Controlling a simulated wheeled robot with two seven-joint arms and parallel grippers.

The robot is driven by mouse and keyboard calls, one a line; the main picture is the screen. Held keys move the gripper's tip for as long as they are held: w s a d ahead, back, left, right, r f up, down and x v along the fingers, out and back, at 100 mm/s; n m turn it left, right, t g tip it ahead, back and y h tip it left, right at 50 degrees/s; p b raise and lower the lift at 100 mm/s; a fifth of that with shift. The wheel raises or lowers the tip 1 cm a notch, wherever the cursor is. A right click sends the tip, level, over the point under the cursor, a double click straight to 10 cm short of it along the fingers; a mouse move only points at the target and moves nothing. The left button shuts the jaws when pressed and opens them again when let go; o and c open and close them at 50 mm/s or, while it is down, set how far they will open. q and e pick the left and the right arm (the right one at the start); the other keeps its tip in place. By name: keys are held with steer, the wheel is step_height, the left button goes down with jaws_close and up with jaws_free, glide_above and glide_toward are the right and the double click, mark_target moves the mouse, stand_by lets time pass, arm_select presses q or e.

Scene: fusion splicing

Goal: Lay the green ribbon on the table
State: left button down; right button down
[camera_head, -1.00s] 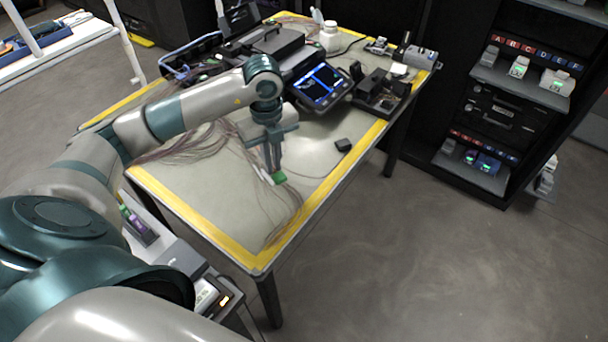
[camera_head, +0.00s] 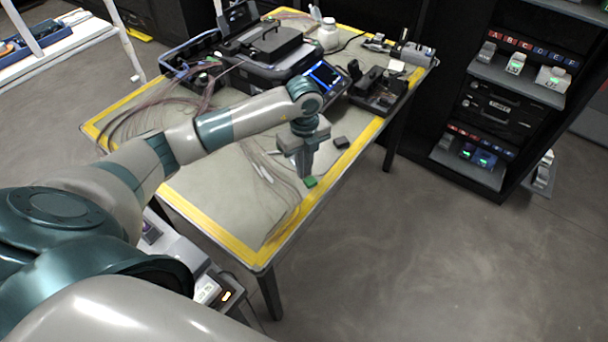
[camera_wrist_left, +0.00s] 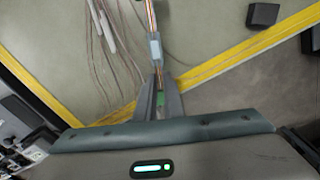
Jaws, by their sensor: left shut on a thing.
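My left gripper (camera_head: 306,180) is shut on the green ribbon (camera_head: 311,182), whose green end shows at the fingertips near the table's right yellow edge. In the left wrist view the left gripper (camera_wrist_left: 160,98) has its fingers close together with a bit of green (camera_wrist_left: 160,99) between them. A thin multicoloured strand with a pale sleeve (camera_wrist_left: 155,48) runs away from the fingers. The table (camera_head: 215,195) has a grey-beige top with a yellow border. I cannot tell whether the ribbon touches the table. My right gripper is not in view.
A small black block (camera_head: 341,142) lies close by on the table. A splicer with a lit screen (camera_head: 325,76) and other devices (camera_head: 380,90) stand farther back. Loose brown strands (camera_head: 150,105) lie at the left. The front of the tabletop is mostly clear.

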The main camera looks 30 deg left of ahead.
arm_select(q)
step_height(320, 180, down, 3)
steer(key=shift+r+p, duration=0.1)
steer(key=shift+p, duration=0.55)
steer(key=shift+f, duration=0.45)
steer(key=c, duration=1.9)
jaws_free()
steer(key=shift+o, duration=0.2)
steer(key=shift+r, duration=0.15)
